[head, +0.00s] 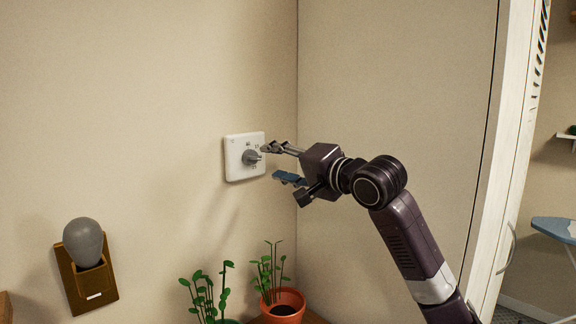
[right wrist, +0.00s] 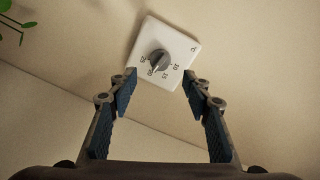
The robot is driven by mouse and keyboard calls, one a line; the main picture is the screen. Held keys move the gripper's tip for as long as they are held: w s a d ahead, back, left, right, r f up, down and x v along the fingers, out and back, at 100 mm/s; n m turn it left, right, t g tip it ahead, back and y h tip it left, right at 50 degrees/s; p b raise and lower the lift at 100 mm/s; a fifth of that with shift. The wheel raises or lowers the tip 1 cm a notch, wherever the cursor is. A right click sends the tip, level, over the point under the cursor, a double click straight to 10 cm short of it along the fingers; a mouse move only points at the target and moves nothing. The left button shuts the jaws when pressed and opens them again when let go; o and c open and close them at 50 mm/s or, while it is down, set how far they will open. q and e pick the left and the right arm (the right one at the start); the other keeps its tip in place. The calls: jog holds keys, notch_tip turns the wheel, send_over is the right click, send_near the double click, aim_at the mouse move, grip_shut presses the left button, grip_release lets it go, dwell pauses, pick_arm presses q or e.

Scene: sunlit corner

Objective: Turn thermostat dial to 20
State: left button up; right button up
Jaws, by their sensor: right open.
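The thermostat is a white square plate (head: 233,165) on the wall, with a grey round dial (head: 252,157) at its middle. In the right wrist view the plate (right wrist: 183,47) carries printed numbers around the dial (right wrist: 159,61); 10, 15, 20 and 25 seem readable. The dial's narrow grip points roughly towards the numbers on its lower left, but its exact setting is too small to tell. My right gripper (head: 271,162) is open and empty just right of the plate. In the right wrist view its fingers lie apart on either side below the dial, not touching it. My left gripper is out of view.
A grey bulb-shaped object (head: 83,240) sits in a brown wall holder (head: 69,277) at lower left. Potted plants (head: 283,307) stand below the thermostat. A wall corner lies just right of it. A white slatted door (head: 510,170) stands at right. The wall around the thermostat is clear.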

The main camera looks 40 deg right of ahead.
jog(key=shift+s, duration=2.1)
jog(key=shift+r, duration=0.1)
